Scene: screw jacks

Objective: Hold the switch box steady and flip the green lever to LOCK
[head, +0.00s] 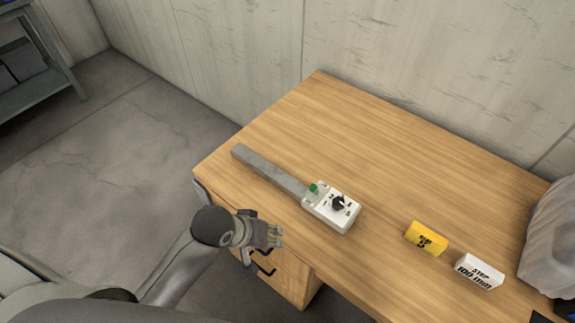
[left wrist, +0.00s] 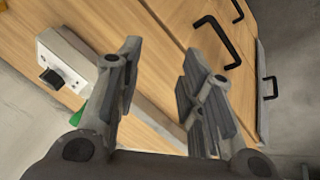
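The white switch box (head: 345,221) lies on the wooden desk, with a black knob (head: 338,203) on its face. The green lever (head: 313,188) is at the box's left end. A long grey bar (head: 265,170) runs from that end toward the desk's left corner. My left gripper (head: 277,237) is at the desk's front edge, left of and apart from the box. In the left wrist view it is open, with nothing between its fingers (left wrist: 160,85). The box (left wrist: 65,55) shows there at upper left; the green lever (left wrist: 78,115) is partly hidden by a finger. My right gripper is out of view.
A grey, bag-like object (head: 552,240) is at the right edge. Drawers with black handles (left wrist: 215,38) are below the desk edge. The back of the desktop is clear.

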